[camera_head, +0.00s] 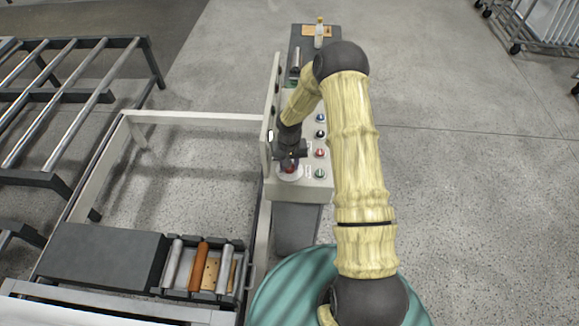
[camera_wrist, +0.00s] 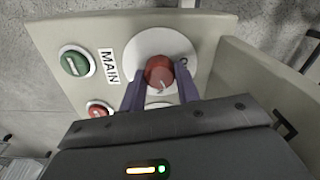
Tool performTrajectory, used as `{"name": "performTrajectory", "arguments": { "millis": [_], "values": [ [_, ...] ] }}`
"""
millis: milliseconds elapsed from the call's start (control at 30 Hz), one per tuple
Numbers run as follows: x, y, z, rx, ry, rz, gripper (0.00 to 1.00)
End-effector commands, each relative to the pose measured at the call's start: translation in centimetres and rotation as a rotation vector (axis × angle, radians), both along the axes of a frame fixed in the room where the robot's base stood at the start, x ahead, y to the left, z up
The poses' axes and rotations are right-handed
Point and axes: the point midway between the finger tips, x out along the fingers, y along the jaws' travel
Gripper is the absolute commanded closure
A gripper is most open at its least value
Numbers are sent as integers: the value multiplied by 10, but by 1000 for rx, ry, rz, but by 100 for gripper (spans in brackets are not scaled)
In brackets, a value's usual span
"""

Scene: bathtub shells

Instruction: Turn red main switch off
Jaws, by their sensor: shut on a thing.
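The red main switch (camera_wrist: 159,74) is a round red knob on a pale round plate, beside a "MAIN" label (camera_wrist: 108,65) in the wrist view. My gripper (camera_wrist: 160,85) has its two dark fingers on either side of the knob, shut on it. In the head view the red knob (camera_head: 290,168) shows in part under my gripper (camera_head: 290,160), at the near left of the pale control panel (camera_head: 316,183). Part of the knob and its plate is hidden by the fingers and gripper body.
More buttons line the panel's right side, such as a red one (camera_head: 320,153). A raised pale side wall (camera_head: 267,130) borders the panel's left. Roller frames (camera_head: 75,95) stand left; open floor lies right.

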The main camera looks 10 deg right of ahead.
Motion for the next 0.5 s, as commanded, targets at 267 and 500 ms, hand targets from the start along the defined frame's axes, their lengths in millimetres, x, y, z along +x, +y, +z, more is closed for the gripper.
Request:
{"name": "performTrajectory", "arguments": {
  "millis": [267, 500],
  "values": [
    [1, 1, -1, 0, -4, 264, 91],
    [1, 1, -1, 0, -4, 491, 91]
  ]
}}
